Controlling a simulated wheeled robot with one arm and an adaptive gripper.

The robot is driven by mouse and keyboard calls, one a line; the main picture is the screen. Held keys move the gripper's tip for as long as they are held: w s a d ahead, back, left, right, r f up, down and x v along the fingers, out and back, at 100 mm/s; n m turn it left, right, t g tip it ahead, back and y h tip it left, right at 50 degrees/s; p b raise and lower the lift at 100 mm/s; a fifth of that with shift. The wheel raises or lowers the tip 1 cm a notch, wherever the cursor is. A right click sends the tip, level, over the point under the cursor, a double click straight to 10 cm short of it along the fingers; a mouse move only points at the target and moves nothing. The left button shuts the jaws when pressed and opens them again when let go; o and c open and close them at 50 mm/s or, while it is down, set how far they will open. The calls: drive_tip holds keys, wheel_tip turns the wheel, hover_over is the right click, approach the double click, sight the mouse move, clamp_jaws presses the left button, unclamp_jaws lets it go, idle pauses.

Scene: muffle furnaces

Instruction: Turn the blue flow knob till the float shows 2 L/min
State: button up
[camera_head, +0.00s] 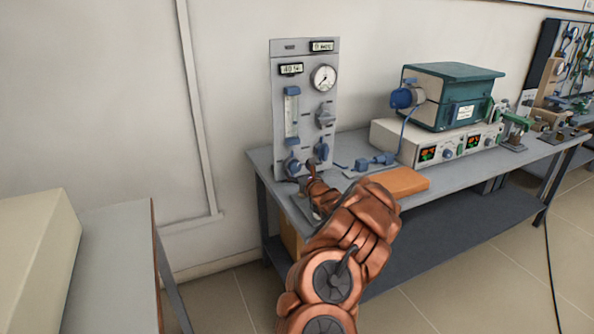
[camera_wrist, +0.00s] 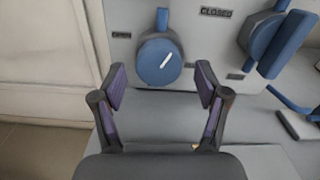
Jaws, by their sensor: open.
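The blue flow knob (camera_wrist: 160,62) with a white pointer line is in the wrist view, just beyond my fingertips and centred between them. It also shows low on the grey panel in the head view (camera_head: 292,166). The pointer tilts up and to the right. My gripper (camera_wrist: 160,88) is open, with one finger on each side below the knob, and seems apart from it. The flow tube (camera_head: 292,114) stands above the knob between blue end fittings; the float's level is too small to read. My arm hides part of the panel's foot in the head view.
A second blue knob or lever (camera_wrist: 270,38) sits right of the flow knob, near a label reading CLOSED. A round gauge (camera_head: 323,78) is higher up. The bench holds an orange-brown block (camera_head: 402,182), a blue fitting (camera_head: 375,161) and a green furnace (camera_head: 455,95).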

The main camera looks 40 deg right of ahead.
drive_tip(key=shift+w+d, duration=0.1)
drive_tip(key=shift+w, duration=0.3)
drive_tip(key=c, duration=1.2)
drive_tip(key=shift+o, duration=0.2)
drive_tip(key=shift+w+b, duration=0.1)
drive_tip(key=shift+b, duration=0.4)
